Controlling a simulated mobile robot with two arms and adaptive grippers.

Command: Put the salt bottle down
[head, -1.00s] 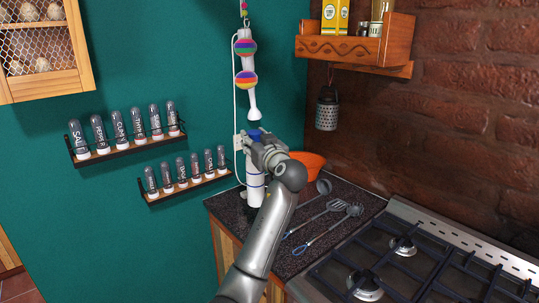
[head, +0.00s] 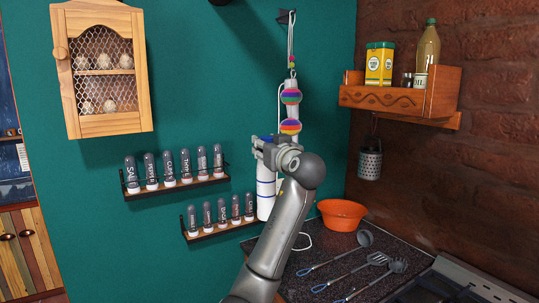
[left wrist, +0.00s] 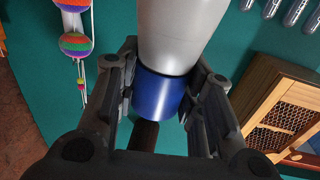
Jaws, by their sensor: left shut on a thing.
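A white bottle with blue bands (head: 265,203) hangs upright below my left gripper (head: 274,150) in the head view. I take it to be the salt bottle. My left gripper is shut on its top end; in the left wrist view its fingers sit on either side of the blue cap (left wrist: 165,93), with the white body (left wrist: 178,38) beyond. The bottle's base appears above the near left edge of the dark countertop (head: 305,262), in front of the green wall. My right gripper is not in view.
An orange bowl (head: 341,215) and several utensils (head: 350,270) occupy the countertop. Two spice racks (head: 178,186) with labelled tubes are on the wall to the left. A cord with striped balls (head: 290,97) hangs behind the gripper. A wooden shelf (head: 390,100) is at the right.

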